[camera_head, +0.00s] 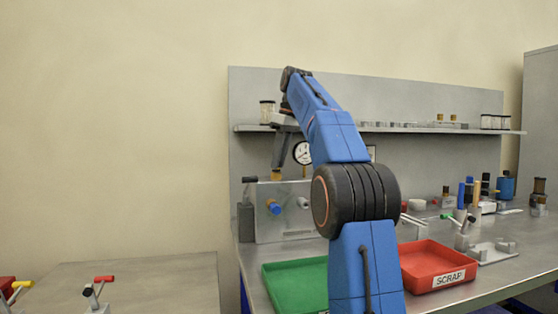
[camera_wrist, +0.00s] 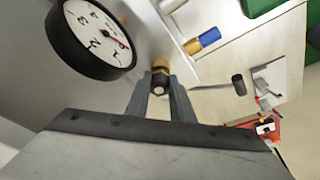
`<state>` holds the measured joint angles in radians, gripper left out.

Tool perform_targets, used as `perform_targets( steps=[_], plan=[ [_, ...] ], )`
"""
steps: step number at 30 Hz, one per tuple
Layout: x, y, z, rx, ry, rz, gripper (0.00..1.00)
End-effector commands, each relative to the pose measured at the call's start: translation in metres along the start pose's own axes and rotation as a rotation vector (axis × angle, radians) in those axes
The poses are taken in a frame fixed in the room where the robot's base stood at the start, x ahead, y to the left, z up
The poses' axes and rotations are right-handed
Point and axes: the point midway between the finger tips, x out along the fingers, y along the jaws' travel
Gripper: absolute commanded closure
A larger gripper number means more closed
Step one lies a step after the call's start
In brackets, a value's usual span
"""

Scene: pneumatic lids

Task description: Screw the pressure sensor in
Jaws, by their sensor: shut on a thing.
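A grey metal block (camera_head: 262,222) stands on the bench at the left, with a blue fitting (camera_head: 273,206) and a silver fitting (camera_head: 303,203) on its front. My gripper (camera_head: 278,165) points down above its top edge. A small brass-and-dark part, seemingly the pressure sensor (camera_head: 277,175), is between the fingertips, at or just above the block's top. In the wrist view my gripper (camera_wrist: 160,90) is shut on the sensor (camera_wrist: 160,68), its brass hex showing between the fingers. I cannot tell how its lower end meets the block.
A round pressure gauge (camera_wrist: 92,40) is close beside the fingers; it also shows in the head view (camera_head: 303,152). A shelf (camera_head: 420,130) with small parts is behind. A green tray (camera_head: 295,272) and a red SCRAP tray (camera_head: 438,266) lie in front on the bench.

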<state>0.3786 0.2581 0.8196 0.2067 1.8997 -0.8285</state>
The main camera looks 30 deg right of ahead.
Motion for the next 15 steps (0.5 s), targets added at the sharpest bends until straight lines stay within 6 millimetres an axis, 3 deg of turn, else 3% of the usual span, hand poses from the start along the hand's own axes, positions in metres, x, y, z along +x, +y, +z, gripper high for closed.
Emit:
perform_targets(
  steps=[15],
  plan=[
    [0.0007, -0.0051, -0.0013, 0.436, -0.001, 0.111, 1.0]
  ],
)
